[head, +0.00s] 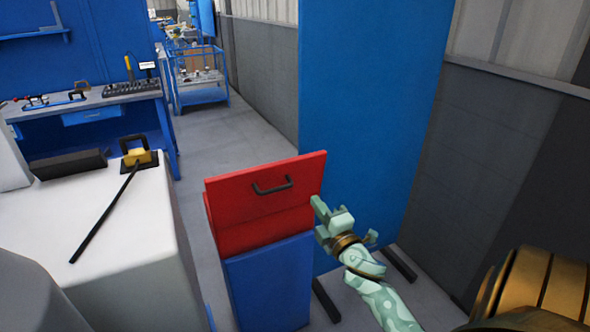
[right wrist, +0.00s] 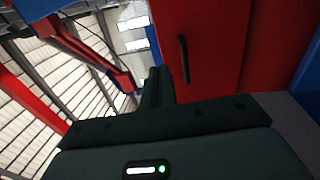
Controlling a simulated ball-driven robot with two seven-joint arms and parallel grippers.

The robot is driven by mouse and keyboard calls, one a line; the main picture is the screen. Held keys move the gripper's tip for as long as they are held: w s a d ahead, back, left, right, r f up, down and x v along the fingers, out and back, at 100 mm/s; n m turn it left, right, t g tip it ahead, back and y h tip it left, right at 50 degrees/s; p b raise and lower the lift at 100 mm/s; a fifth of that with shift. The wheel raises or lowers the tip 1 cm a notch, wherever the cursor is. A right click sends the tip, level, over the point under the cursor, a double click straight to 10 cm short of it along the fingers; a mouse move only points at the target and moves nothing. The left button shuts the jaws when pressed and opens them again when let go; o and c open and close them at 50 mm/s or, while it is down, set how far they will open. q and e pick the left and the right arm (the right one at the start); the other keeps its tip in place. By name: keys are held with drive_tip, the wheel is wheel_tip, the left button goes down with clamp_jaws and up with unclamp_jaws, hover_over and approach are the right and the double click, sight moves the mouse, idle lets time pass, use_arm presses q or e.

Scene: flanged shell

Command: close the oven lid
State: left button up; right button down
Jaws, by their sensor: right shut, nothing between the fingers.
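The red oven stands on a blue base (head: 268,285) in the middle of the head view. Its red lid (head: 235,195) faces me with a dark handle (head: 272,187), and a red part of the body (head: 265,233) shows below. How far the lid stands open is hard to tell. My right gripper (head: 319,207) is shut and empty, close beside the lid's right edge; contact is unclear. In the right wrist view the lid (right wrist: 208,50) and handle (right wrist: 184,60) show just beyond my dark fingers (right wrist: 157,88). My left gripper is not in view.
A tall blue panel (head: 365,100) stands behind the oven on the right. A white machine top (head: 120,205) with a yellow-and-black fixture (head: 138,157) is at the left. A blue workbench (head: 95,105) is farther back. Grey floor (head: 225,130) is clear behind the oven.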

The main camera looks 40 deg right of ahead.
sight(288, 163)
drive_tip(key=b+x, duration=0.1)
drive_tip(key=x, duration=1.2)
drive_tip(key=shift+a+r+b, duration=0.1)
drive_tip(key=shift+a+b, duration=0.1)
drive_tip(key=shift+b, duration=0.1)
drive_tip(key=shift+w+d+r, duration=0.1)
drive_tip(key=shift+w+d, duration=0.05)
drive_tip(key=shift+w, duration=0.25)
drive_tip(key=shift+w+r, duration=0.1)
